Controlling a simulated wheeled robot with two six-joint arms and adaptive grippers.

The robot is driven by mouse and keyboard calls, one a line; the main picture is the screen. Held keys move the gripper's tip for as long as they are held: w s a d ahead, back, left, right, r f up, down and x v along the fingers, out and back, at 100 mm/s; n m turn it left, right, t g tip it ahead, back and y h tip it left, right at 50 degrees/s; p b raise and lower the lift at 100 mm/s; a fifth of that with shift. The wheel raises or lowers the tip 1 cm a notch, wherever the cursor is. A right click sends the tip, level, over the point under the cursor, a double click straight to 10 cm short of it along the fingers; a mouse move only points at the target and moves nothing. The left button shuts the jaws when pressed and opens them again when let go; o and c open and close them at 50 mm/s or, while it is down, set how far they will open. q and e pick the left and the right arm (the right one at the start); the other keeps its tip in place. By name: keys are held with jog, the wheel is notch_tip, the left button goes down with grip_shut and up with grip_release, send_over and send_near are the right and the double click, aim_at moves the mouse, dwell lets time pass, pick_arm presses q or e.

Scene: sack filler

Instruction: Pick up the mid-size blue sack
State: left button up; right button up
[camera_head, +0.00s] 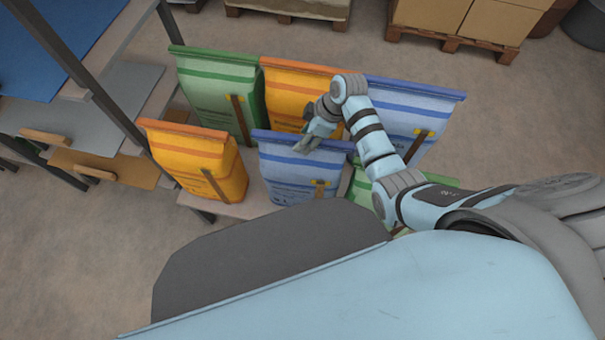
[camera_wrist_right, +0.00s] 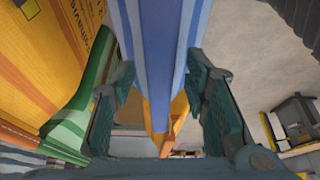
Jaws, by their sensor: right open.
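Two blue sacks show in the head view: one in the front row (camera_head: 288,178) and a larger-looking one at the back right (camera_head: 405,115). My left gripper is not in view.
A green sack (camera_head: 220,100) and an orange sack (camera_head: 288,95) stand behind. A smaller orange sack (camera_head: 200,160) stands at the left. Another green sack (camera_head: 362,190) is partly hidden by my right arm. A metal-framed rack (camera_head: 108,105) stands at the left.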

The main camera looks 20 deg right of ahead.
grip_shut()
jog(key=shift+w+r, duration=0.1)
dwell(0.3)
